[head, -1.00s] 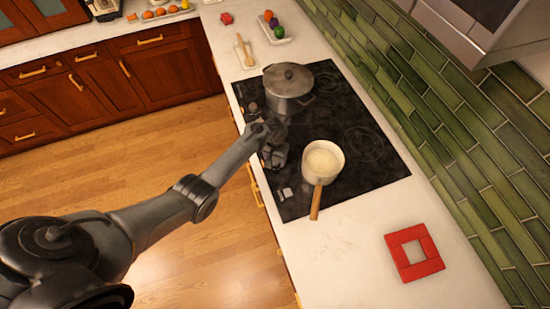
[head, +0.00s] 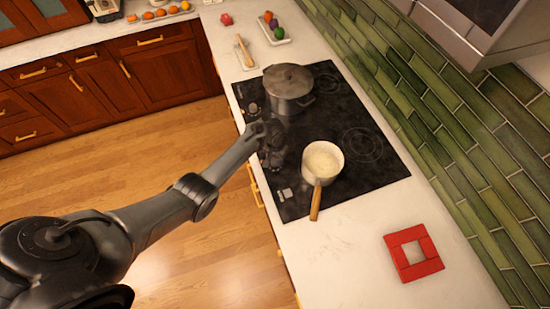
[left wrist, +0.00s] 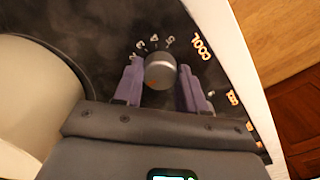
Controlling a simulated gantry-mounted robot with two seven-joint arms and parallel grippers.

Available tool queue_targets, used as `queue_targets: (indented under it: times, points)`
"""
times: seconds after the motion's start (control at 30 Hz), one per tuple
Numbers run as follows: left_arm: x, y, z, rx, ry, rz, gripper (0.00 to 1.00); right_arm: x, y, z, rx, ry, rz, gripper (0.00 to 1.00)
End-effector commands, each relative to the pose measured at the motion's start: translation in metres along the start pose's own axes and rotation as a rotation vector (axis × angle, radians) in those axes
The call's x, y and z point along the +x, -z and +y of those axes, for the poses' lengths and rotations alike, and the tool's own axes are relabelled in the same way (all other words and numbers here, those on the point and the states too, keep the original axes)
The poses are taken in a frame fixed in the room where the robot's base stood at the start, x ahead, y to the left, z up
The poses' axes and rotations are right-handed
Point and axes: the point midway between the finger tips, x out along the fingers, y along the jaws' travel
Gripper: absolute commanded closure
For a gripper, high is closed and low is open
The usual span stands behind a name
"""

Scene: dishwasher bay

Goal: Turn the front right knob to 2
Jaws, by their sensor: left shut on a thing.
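The grey round knob (left wrist: 160,71) stands on the black cooktop in the left wrist view. White digits are printed around its far side, and larger orange lettering lies to the right. My left gripper (left wrist: 158,84) has its two purple fingers on either side of the knob and is shut on it. In the head view my left gripper (head: 271,150) is at the front edge of the cooktop (head: 345,112), between the two pots, and hides the knob. Which digit the knob points to is not clear. My right gripper is not in view.
A white saucepan (head: 322,160) with a wooden handle stands close beside the gripper. A lidded grey pot (head: 288,88) stands farther back. A red square trivet (head: 414,252) lies on the counter (head: 345,265), with free room around it.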

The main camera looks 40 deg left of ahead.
Motion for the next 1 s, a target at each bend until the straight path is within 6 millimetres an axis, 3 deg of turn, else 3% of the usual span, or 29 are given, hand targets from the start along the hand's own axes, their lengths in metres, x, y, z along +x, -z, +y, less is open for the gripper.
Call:
queue_targets:
  times: [0.4, 1.0]
  points:
    - [-0.0007, -0.0003, -0.0011, 0.349, 0.002, -0.002, 0.90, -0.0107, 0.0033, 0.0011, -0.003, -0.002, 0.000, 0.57]
    - [0.0008, -0.0003, -0.0005, 0.835, 0.000, -0.002, 0.90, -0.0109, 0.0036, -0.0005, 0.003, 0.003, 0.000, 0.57]
